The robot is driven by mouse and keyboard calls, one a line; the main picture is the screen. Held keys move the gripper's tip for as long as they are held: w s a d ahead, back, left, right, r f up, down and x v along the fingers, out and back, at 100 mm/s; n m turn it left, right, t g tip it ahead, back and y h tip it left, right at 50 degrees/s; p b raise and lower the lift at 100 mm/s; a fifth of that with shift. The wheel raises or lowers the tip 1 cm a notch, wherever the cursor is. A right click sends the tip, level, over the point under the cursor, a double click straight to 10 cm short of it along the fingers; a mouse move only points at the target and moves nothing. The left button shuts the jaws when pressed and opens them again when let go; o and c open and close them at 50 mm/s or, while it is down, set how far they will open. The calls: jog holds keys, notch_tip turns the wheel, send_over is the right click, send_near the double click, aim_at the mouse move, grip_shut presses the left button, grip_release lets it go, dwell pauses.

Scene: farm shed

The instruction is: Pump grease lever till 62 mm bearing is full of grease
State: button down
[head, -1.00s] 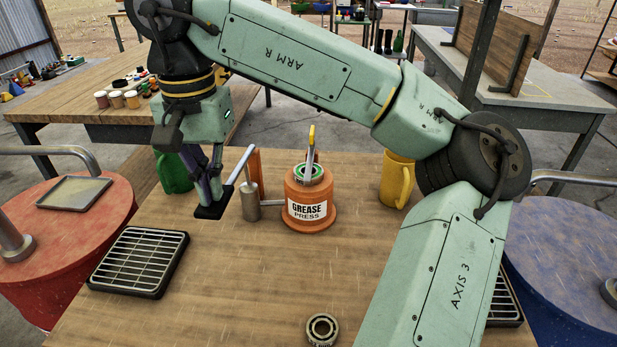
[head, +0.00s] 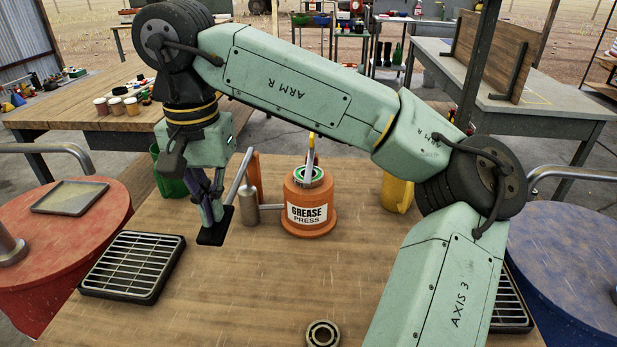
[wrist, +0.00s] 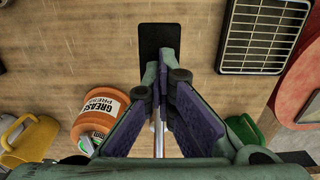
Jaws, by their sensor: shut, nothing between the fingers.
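The orange grease press (head: 308,216) stands upright on the wooden table, with a green ring on top. Its metal lever (head: 238,174) slopes down on its left to a flat black pad (head: 212,236). The pad also shows in the wrist view (wrist: 160,40). My gripper (head: 216,212) points down with its shut fingertips at the pad; I cannot tell for certain whether they touch. In the wrist view the fingers (wrist: 161,80) partly cover the rod. A round metal bearing (head: 311,335) lies flat near the front edge of the table; its grease level cannot be told.
A black grille tray (head: 110,291) lies left on the table; another is partly behind my arm at right. A yellow mug (head: 394,192) and a green can (head: 168,180) stand behind. Red and blue drums flank the table. The front middle is mostly clear.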

jog(key=shift+s+d+f, duration=0.1)
jog(key=shift+f, duration=0.3)
jog(key=shift+r, duration=0.1)
notch_tip(320, 180, up, 8)
jog(key=p, duration=0.6)
jog(key=shift+f, duration=0.25)
jog(key=shift+r+p, duration=0.3)
jog(key=shift+r, duration=0.5)
